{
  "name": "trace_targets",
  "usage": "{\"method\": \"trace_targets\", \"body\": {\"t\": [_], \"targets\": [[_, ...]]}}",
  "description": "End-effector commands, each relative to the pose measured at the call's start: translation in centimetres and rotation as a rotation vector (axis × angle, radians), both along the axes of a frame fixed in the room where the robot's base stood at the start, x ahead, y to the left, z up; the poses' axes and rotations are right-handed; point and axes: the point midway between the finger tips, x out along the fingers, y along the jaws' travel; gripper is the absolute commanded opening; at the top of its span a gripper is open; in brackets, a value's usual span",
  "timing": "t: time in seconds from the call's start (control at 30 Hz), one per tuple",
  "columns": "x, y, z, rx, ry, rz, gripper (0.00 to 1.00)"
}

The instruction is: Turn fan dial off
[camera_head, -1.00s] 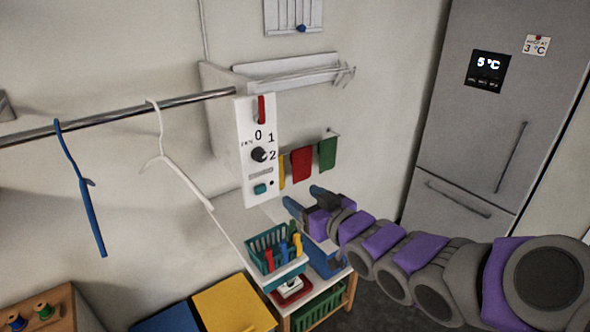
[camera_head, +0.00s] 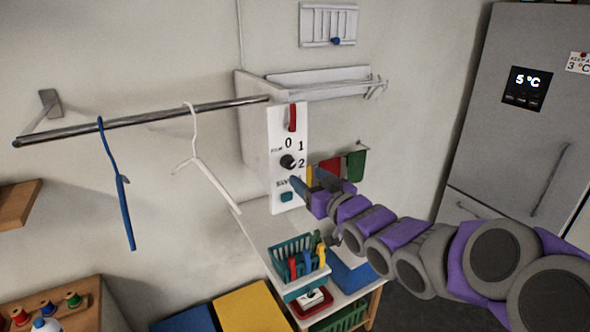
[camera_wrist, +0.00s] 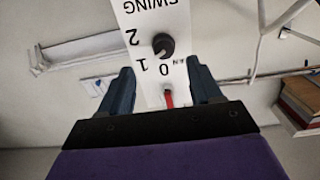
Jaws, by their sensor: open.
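The fan dial (camera_head: 288,162) is a round black knob on a white upright panel (camera_head: 275,125) marked 0, 1 and 2. In the wrist view the panel is upside down, with the dial (camera_wrist: 163,46) beyond and between my fingertips. I cannot tell clearly which number the dial points to. My gripper (camera_head: 308,181) is open and empty, just below and right of the dial in the head view. Its two blue fingers (camera_wrist: 160,72) are spread apart in the wrist view. Neither finger visibly touches the dial.
A red switch (camera_head: 293,118) is above the dial and a teal button (camera_head: 287,196) below it. A rail with a white hanger (camera_head: 195,150) and blue hanger (camera_head: 124,205) is left. Coloured cloths (camera_head: 355,166) hang right, behind my gripper. A teal basket (camera_head: 290,262) stands below.

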Motion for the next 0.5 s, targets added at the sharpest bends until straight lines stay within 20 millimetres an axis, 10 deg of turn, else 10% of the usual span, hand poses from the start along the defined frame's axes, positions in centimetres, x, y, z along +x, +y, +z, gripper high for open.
{"method": "trace_targets", "body": {"t": [0.5], "targets": [[5.7,3.9,-0.1,-0.001,0.000,0.000,0.64]]}}
